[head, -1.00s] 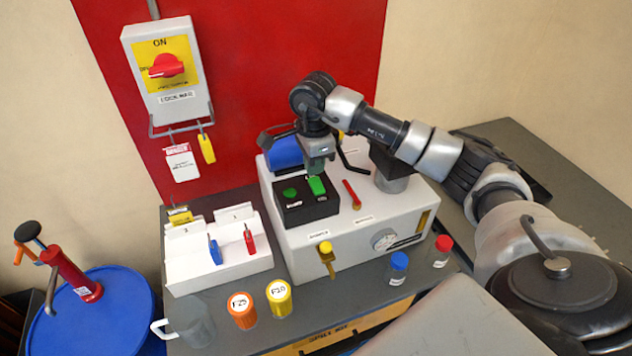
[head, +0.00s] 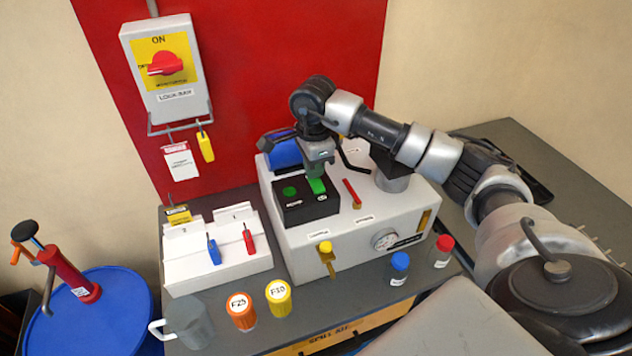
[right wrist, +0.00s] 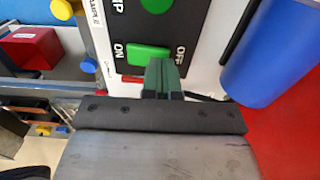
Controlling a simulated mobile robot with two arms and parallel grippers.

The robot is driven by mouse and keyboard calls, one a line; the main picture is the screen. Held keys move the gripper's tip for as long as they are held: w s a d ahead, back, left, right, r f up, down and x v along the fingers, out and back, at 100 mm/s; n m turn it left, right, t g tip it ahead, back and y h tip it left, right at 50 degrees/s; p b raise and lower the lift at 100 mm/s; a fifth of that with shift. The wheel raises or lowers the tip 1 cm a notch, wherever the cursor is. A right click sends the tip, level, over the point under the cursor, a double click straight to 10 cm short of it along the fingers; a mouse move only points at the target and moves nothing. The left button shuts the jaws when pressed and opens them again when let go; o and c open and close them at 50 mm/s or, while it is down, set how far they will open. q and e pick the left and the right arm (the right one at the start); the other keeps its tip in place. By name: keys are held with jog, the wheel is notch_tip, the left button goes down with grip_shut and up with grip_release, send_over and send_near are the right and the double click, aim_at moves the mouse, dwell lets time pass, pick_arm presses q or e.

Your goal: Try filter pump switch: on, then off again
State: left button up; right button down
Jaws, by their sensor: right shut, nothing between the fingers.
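A black switch box (head: 306,210) sits on top of the white machine (head: 340,240). It carries a round green button (head: 289,191) and a green rocker switch (head: 317,186). In the right wrist view the green rocker (right wrist: 147,54) lies between the labels ON and OFF. My right gripper (head: 317,172) is shut and empty, pointing down at the rocker. In the right wrist view its fingertips (right wrist: 163,70) are close to the OFF side. I cannot tell whether they touch the rocker or which way it is tipped. My left gripper is not in view.
A red lever (head: 352,193) and a blue cylinder (head: 284,153) are close to the switch box. A white rack with tags (head: 190,276) stands left of the machine. Orange, yellow, blue and red-capped containers stand along the front. A red rotary switch (head: 165,64) hangs on the wall.

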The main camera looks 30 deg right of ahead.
jog(key=shift+f+b, duration=0.5)
jog(key=shift+f, duration=0.15)
jog(key=shift+r, duration=0.1)
jog(key=shift+r+p, duration=2.1)
jog(key=shift+r, duration=1.4)
jog(key=shift+f, duration=0.1)
